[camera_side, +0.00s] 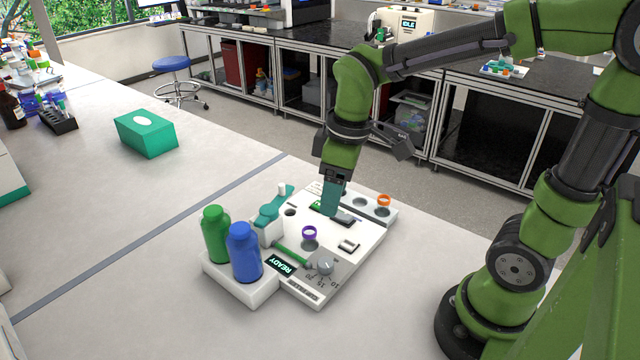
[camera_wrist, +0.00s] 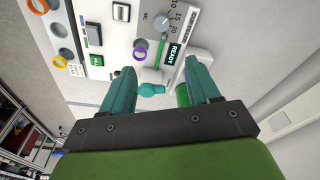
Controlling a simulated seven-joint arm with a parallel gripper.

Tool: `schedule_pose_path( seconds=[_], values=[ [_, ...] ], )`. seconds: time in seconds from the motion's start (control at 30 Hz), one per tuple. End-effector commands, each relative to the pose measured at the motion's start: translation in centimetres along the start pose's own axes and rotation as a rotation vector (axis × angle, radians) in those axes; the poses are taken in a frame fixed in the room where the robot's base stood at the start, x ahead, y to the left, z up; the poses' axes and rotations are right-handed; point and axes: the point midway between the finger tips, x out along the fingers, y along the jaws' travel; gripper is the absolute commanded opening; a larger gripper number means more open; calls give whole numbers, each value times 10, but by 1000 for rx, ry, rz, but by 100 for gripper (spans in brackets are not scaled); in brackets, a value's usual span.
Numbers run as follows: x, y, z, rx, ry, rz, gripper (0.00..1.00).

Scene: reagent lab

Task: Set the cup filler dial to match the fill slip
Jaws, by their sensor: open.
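The cup filler is a white panel (camera_side: 368,238) on the bench. Its grey dial (camera_side: 325,267) sits at the panel's near end, beside the marks 10, 15 and 20. The dial also shows near the top of the wrist view (camera_wrist: 164,24); its exact setting is too small to read. A dark display (camera_side: 282,264) beside it reads READY. My gripper (camera_side: 332,212) is above the panel's far part, away from the dial. In the wrist view its two teal fingers (camera_wrist: 160,68) are spread with nothing between them. I cannot make out a readable fill slip.
Green (camera_side: 216,235) and blue (camera_side: 244,252) bottles stand in a white holder beside the filler. A teal nozzle (camera_side: 268,216) rises near them. A purple ring (camera_side: 309,233) and an orange ring (camera_side: 383,200) sit on the panel. A green box (camera_side: 146,135) stands farther left; the bench between is clear.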

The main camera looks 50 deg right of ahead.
Motion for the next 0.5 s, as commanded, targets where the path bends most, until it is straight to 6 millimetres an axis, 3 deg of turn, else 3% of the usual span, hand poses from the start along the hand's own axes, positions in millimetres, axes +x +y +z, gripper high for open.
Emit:
schedule_pose_path(
  seconds=[0.1, 0.2, 0.37, 0.5],
  values=[
    [7, -2, -12, -299, -101, -28, 61],
    [2, -3, -15, -464, -128, -38, 61],
    [0, -3, -12, -574, -145, -49, 61],
    [12, -4, -9, -585, -147, -54, 61]
  ],
)
